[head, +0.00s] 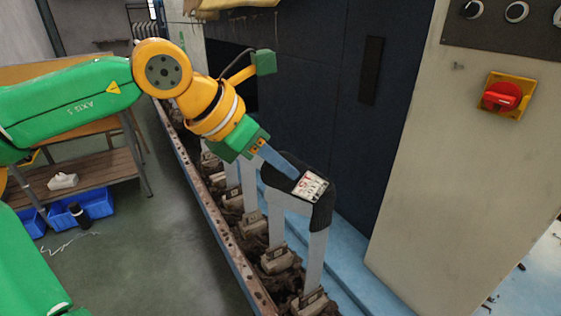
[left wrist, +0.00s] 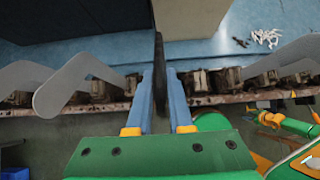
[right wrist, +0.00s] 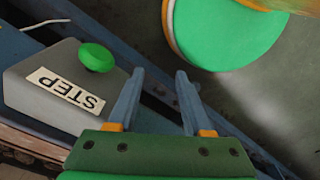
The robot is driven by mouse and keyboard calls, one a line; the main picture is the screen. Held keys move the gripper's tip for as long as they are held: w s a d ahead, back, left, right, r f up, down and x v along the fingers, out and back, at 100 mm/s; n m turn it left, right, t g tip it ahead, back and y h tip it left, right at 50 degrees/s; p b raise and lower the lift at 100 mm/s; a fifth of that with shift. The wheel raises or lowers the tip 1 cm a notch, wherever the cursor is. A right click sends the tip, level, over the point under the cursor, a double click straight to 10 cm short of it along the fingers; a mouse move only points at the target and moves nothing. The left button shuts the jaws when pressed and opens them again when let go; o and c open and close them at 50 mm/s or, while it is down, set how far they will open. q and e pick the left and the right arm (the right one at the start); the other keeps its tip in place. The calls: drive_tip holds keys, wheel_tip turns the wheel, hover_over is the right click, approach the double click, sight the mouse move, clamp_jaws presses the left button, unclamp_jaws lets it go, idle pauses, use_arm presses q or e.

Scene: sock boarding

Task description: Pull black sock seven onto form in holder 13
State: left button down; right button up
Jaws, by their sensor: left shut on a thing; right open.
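The black sock (head: 325,208) bears a white label with dark and red print and sits at the upper end of the nearest grey leg-shaped form (head: 316,258) in the head view. The form's shaft below is bare and stands in a holder (head: 309,302); I cannot read its number. My left gripper (head: 293,168) is shut on the sock from above. In the left wrist view the sock shows as a thin dark band (left wrist: 159,60) between the fingers. My right gripper (right wrist: 160,72) is open and empty, seen only in the right wrist view.
More bare grey forms (head: 276,222) stand in a row on a rusty rail (head: 215,215). A dark cabinet (head: 310,90) and a beige panel with a red switch (head: 502,96) stand behind. A grey STEP box (right wrist: 40,90) with a green button (right wrist: 96,57) is beside my right gripper.

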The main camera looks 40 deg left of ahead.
use_arm(q)
drive_tip(key=shift+f+b, duration=1.75)
drive_tip(key=shift+f, duration=0.25)
drive_tip(key=c, duration=0.7)
unclamp_jaws()
drive_tip(key=shift+c, duration=0.2)
drive_tip(key=shift+r, duration=0.1)
drive_tip(key=v, duration=0.7)
drive_tip(key=shift+s, duration=0.1)
